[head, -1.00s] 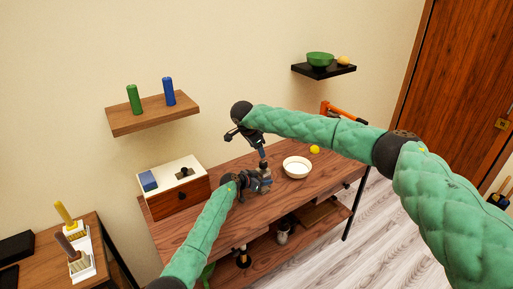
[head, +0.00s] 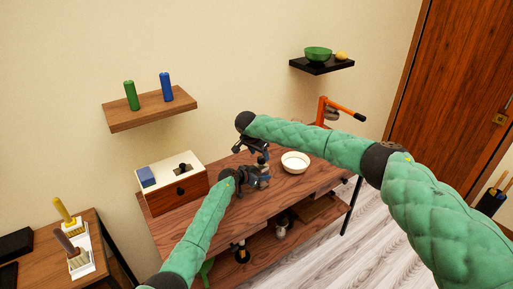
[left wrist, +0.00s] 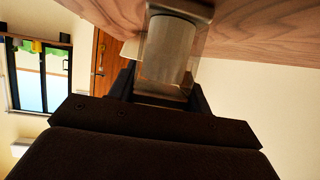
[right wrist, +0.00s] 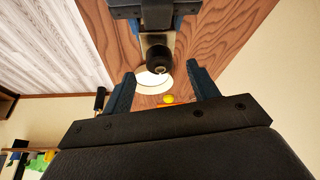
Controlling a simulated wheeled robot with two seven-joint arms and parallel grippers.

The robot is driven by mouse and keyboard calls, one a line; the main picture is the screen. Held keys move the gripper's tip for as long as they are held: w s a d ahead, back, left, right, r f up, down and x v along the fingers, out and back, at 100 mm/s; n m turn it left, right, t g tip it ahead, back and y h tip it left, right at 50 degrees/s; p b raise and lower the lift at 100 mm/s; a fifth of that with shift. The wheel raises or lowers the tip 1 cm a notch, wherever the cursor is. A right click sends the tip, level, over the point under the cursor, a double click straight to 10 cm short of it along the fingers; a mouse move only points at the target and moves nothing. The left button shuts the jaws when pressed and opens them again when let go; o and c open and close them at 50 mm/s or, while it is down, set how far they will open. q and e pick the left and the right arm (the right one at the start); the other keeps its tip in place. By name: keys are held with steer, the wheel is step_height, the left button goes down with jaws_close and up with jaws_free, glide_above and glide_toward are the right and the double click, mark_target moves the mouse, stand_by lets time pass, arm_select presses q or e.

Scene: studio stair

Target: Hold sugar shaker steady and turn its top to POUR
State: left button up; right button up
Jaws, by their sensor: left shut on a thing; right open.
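The sugar shaker (left wrist: 168,48) shows in the left wrist view as a pale, shiny body against the wooden table. My left gripper (head: 260,181) is shut around this body. In the right wrist view the shaker's dark round top (right wrist: 158,57) shows, with part of the left gripper beyond it. My right gripper (right wrist: 161,80) is open, its fingers apart and the top between and just beyond their tips. In the head view the right gripper (head: 262,153) is above the left one, and the shaker is mostly hidden. No POUR marking is legible.
A white bowl (head: 295,161) stands on the table just right of the grippers. A yellow fruit (right wrist: 168,99) is near it. A wooden box (head: 178,191) with a white top stands at left. Wall shelves hang above.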

mark_target(261, 158)
steer(key=shift+x, duration=2.35)
steer(key=shift+c, duration=0.2)
steer(key=shift+r, duration=0.1)
steer(key=c, duration=1)
